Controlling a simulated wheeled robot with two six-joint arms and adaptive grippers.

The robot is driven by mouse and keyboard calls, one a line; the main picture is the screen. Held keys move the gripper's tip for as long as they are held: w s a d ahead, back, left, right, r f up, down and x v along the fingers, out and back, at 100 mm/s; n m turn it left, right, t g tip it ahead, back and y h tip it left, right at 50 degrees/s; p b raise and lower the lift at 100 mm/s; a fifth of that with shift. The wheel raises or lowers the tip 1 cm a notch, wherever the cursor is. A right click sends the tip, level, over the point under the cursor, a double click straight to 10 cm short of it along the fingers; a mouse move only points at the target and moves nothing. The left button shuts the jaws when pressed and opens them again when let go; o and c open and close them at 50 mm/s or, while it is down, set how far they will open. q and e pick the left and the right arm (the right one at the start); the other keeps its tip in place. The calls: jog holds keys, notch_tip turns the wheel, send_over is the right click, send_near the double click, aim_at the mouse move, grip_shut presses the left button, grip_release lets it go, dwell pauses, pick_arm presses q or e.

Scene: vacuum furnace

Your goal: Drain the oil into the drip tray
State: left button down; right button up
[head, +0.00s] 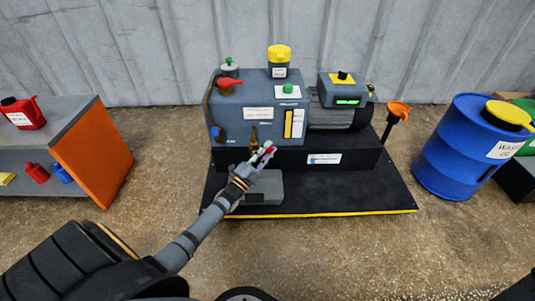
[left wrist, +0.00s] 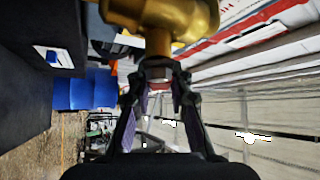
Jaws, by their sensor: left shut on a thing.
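The vacuum pump (head: 228,125) is a blue-grey box on a black base. Its brass drain valve (head: 254,137) sticks out low at the front; it fills the top of the left wrist view (left wrist: 165,15). My left gripper (head: 266,153) is at this valve. In the left wrist view its fingertips (left wrist: 159,72) are closed around a small part just below the brass body, with a bit of red between them. The grey drip tray (head: 268,190) lies on the black base under the gripper, partly hidden by my arm. No oil stream shows. My right gripper is out of view.
A blue waste drum (head: 455,150) stands at the right, with an orange funnel (head: 398,110) beside the pump. A grey and orange shelf unit (head: 95,150) with a red can (head: 22,113) stands at the left. The floor in front is clear.

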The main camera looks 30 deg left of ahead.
pick_arm(q)
jog(key=shift+a+n+t, duration=0.1)
jog(key=shift+n+t, duration=0.2)
jog(key=c, duration=1.2)
grip_release()
jog(key=shift+s, duration=0.1)
jog(key=v, duration=1.2)
jog(key=shift+r, duration=0.1)
